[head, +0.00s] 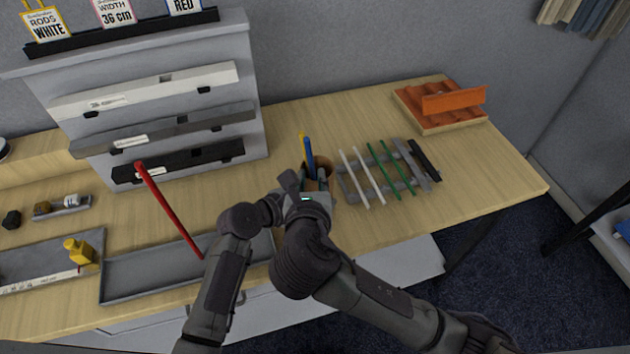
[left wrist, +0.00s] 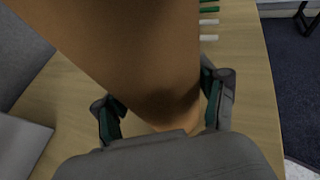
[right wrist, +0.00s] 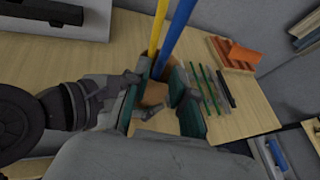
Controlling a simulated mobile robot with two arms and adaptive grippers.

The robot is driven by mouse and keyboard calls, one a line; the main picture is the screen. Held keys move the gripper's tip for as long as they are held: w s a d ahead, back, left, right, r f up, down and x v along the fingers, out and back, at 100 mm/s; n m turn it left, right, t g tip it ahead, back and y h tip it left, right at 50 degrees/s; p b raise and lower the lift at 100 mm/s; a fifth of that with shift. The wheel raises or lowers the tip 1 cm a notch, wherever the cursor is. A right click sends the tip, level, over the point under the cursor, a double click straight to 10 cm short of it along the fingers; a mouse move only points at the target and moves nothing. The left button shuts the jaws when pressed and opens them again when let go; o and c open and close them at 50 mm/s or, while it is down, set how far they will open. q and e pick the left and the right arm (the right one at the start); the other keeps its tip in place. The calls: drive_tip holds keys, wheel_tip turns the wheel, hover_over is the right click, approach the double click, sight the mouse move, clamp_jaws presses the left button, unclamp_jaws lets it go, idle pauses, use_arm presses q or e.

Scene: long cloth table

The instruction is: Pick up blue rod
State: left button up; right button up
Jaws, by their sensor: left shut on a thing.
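The blue rod (head: 309,158) stands upright, slightly tilted, beside a yellow rod (head: 303,139) in a brown cup (head: 326,163) on the wooden table. Both rods also rise from the cup in the right wrist view, where the blue rod (right wrist: 176,38) is right of the yellow one (right wrist: 157,28). My left gripper (left wrist: 160,100) is shut on the cup, whose brown wall (left wrist: 125,45) fills much of the left wrist view. My right gripper (right wrist: 160,108) is open, its fingers apart at the near side of the cup, below the rods' exposed lengths.
A grey rack with white and green rods (head: 376,170) lies just right of the cup. An orange holder (head: 452,100) stands at the back right. A red rod (head: 168,208) slants up from a grey tray (head: 150,275) at left. A shelf stand (head: 225,75) rises behind.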

sight(312, 172)
drive_tip(key=x, duration=0.4)
drive_tip(key=shift+w+f, duration=0.15)
drive_tip(key=shift+w, duration=0.15)
drive_tip(key=shift+c, duration=0.2)
clamp_jaws()
wheel_tip(312, 172, up, 18)
